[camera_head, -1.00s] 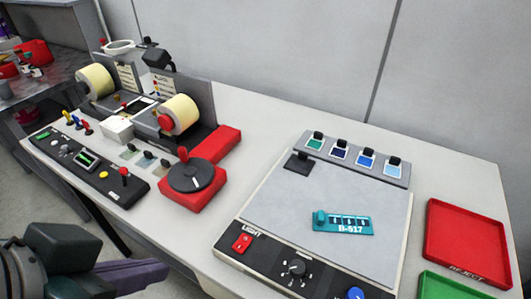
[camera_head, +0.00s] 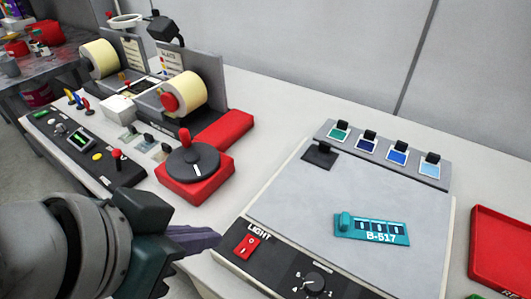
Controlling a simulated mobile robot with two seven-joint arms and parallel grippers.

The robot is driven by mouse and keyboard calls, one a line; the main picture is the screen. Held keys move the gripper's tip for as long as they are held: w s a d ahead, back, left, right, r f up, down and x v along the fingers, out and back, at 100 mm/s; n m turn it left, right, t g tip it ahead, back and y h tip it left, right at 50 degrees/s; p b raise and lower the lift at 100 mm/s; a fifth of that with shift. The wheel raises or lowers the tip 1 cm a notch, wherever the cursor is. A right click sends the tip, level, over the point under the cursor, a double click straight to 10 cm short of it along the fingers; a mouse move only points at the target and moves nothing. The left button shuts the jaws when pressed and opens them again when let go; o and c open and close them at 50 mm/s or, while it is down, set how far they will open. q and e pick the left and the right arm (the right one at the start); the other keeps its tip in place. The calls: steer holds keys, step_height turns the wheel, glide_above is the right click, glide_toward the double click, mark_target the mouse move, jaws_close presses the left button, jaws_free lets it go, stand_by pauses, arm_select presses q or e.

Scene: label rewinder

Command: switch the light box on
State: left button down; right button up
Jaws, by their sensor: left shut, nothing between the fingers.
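The light box (camera_head: 285,200) stands on the table at the right, with a grey top panel and a black front strip marked LIGHT. A red rocker switch (camera_head: 246,246) sits at the left end of that strip, and a black dial (camera_head: 314,284) is to its right. The panel looks grey and unlit. My left gripper (camera_head: 215,238) is shut and empty, its purple fingertips just left of the red switch and apart from it. My right gripper is not in view.
A teal B-517 counter (camera_head: 372,229) lies on the panel, with several colour swatches along the back. A red base with a dark disc (camera_head: 194,168) and the rewinder's label rolls (camera_head: 180,95) stand to the left. A red tray (camera_head: 500,250) is at the right edge.

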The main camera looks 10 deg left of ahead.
arm_select(q)
steer(key=b, duration=0.2)
glide_above(244, 249)
steer(key=s, duration=0.1)
steer(key=f, duration=0.6)
steer(key=shift+s+a+f, duration=0.2)
steer(key=shift+f, duration=0.2)
step_height(244, 249, down, 2)
steer(key=shift+s+f, duration=0.15)
steer(key=shift+f, duration=0.1)
steer(key=shift+s+a+f, duration=0.1)
steer(key=shift+f, duration=0.55)
steer(key=shift+f, duration=0.1)
steer(key=shift+s+f, duration=0.15)
steer(key=shift+f, duration=0.15)
steer(key=shift+r, duration=0.2)
steer(key=shift+r+p, duration=0.65)
steer(key=shift+p, duration=0.3)
